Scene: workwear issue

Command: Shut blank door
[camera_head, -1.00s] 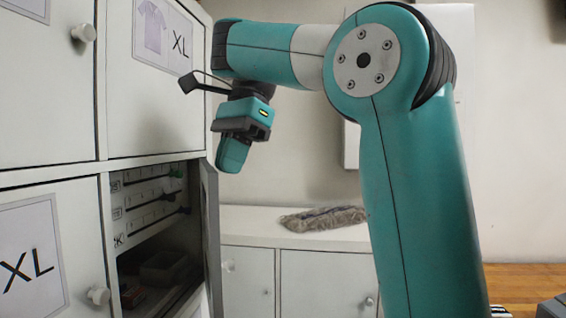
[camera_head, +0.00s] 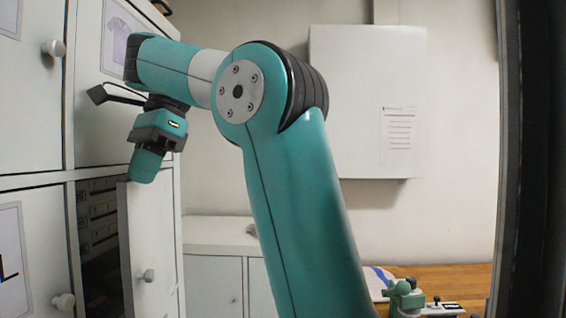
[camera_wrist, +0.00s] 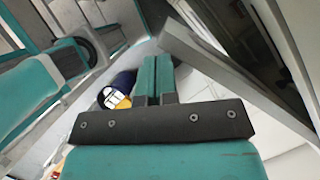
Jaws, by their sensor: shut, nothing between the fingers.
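The blank door (camera_head: 153,235) is a plain white door with a round knob (camera_head: 147,275) and no label. It stands partly open at the lower right compartment of the locker, with its hinge side at the right. A dark gap shows to its left, with drawers inside (camera_head: 98,210). My gripper (camera_head: 143,172) points down, shut and empty, with its tips overlapping the door's top edge in the head view. In the wrist view the shut fingers (camera_wrist: 154,78) show beside a grey panel edge (camera_wrist: 225,75). I cannot tell whether they touch the door.
Shut locker doors (camera_head: 30,90) with knobs stand at the left. A low white cabinet (camera_head: 215,235) is behind. A white wall box (camera_head: 365,110) hangs at the back. A wooden table (camera_head: 455,280) with a small teal device (camera_head: 405,295) is at the lower right. A dark upright is at the far right.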

